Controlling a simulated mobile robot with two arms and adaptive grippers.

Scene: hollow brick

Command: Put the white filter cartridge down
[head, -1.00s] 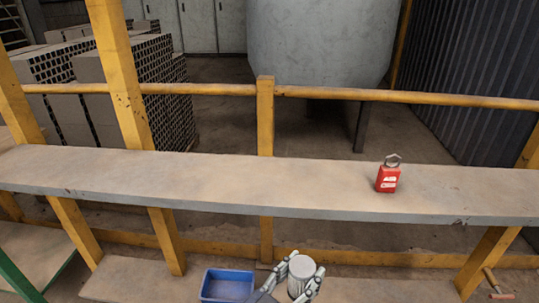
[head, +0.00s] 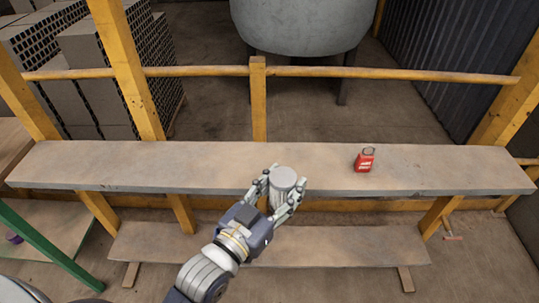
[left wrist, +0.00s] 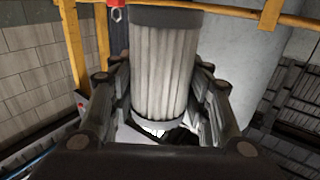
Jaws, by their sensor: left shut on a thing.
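The white filter cartridge (head: 284,178) is a ribbed white cylinder with grey end caps. My left gripper (head: 283,186) is shut on it, with a finger on each side. In the head view it appears upright over the front edge of the upper shelf board (head: 200,165). I cannot tell whether it touches the board. My right gripper is not in view.
A red padlock (head: 364,161) lies on the board to the right of the cartridge. The board is clear to the left. A lower shelf (head: 340,247) runs beneath. Yellow posts and a rail (head: 400,74) stand behind, with stacked hollow bricks (head: 100,85) at back left.

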